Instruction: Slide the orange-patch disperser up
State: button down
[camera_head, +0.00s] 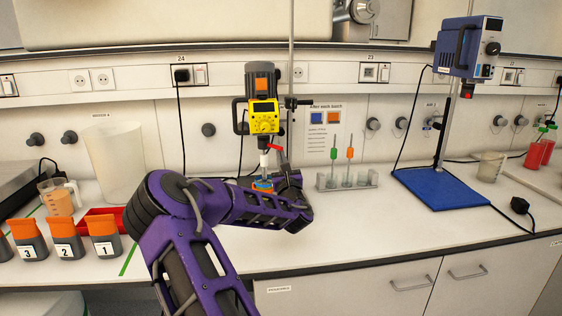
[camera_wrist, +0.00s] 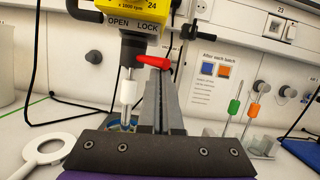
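The disperser (camera_head: 262,115) hangs on a vertical stand rod (camera_head: 291,75). It has a yellow front, a dark motor housing and an orange patch (camera_head: 262,83) near its top. In the wrist view only its lower yellow part (camera_wrist: 135,8) shows, marked OPEN and LOCK. A red lever (camera_wrist: 153,62) sticks out below it, above a white collar (camera_wrist: 129,91). My gripper (camera_wrist: 161,80) points up toward the lever, its fingers close together and seemingly shut. The fingertips are by the lever's right end; I cannot tell whether they touch it.
A rack (camera_head: 347,181) with a green and an orange tool stands right of the disperser. Numbered containers (camera_head: 66,240), a red tray (camera_head: 97,214) and a clear beaker (camera_head: 117,160) are at left.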

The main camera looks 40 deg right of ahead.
notch_tip(320, 180, up, 17)
jog(key=p, duration=0.2)
jog(key=shift+p, duration=0.35)
dwell(0.3)
jog(key=s+a+f+b, duration=0.4)
jog(key=s+f+b, duration=0.1)
jog(key=s+f, duration=0.2)
jog(key=shift+s+a+f+b, duration=0.15)
jog(key=shift+s+f+b, duration=0.25)
jog(key=shift+s, duration=0.2)
